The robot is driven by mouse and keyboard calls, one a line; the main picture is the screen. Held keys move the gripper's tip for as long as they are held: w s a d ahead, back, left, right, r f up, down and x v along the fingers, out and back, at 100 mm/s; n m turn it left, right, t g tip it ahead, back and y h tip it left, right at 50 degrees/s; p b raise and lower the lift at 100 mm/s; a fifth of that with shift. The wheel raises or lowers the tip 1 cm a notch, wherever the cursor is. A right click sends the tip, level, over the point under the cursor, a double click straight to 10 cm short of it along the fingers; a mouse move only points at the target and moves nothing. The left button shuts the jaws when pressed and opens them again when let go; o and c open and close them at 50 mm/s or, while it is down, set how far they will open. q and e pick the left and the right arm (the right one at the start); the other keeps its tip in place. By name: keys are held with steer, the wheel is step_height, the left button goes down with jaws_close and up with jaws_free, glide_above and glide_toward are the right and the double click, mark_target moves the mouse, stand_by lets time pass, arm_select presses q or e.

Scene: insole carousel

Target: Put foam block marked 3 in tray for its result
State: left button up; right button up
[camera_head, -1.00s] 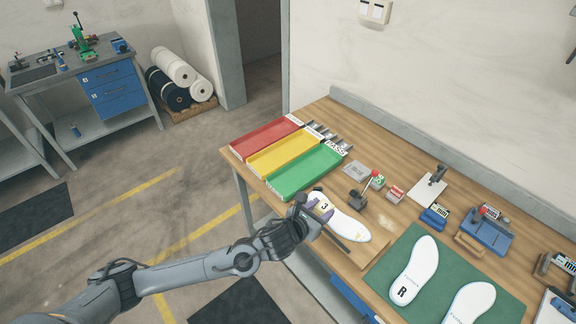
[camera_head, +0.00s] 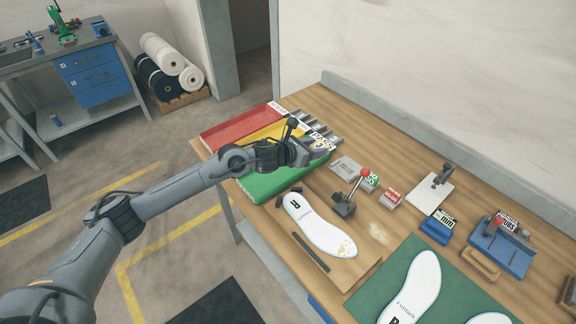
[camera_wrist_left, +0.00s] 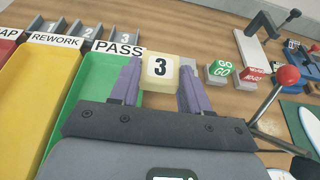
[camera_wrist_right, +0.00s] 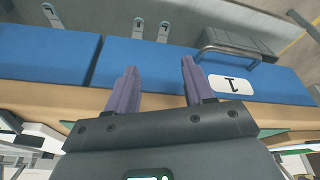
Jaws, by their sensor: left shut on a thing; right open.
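My left gripper (camera_wrist_left: 155,85) is shut on the pale yellow foam block marked 3 (camera_wrist_left: 160,72), which sits between its purple fingers. In the head view the left gripper (camera_head: 314,150) is above the far right end of the green tray (camera_head: 262,192), beside the PASS label. The green tray (camera_wrist_left: 97,78) also shows in the left wrist view, with the yellow tray (camera_wrist_left: 38,88) to its left. The red tray (camera_head: 230,125) is farthest left. The block's height above the tray is hard to tell. My right gripper (camera_wrist_right: 158,78) is open and empty, facing blue drawer fronts.
A white insole (camera_head: 318,224) marked R lies on a wooden board beside a dark bar (camera_head: 311,253). A red-knobbed lever stand (camera_head: 347,204) and GO and NO-GO blocks (camera_head: 390,197) stand to the right. Numbered grey slots (camera_wrist_left: 88,38) lie behind the tray labels.

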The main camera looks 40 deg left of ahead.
arm_select(q)
glide_above(280, 173)
step_height(280, 173, down, 6)
steer(key=shift+f, duration=0.15)
steer(key=shift+f+b, duration=0.5)
steer(key=shift+f, duration=1.55)
steer(key=shift+a, duration=0.1)
steer(key=shift+f, duration=0.15)
steer(key=o, duration=1.1)
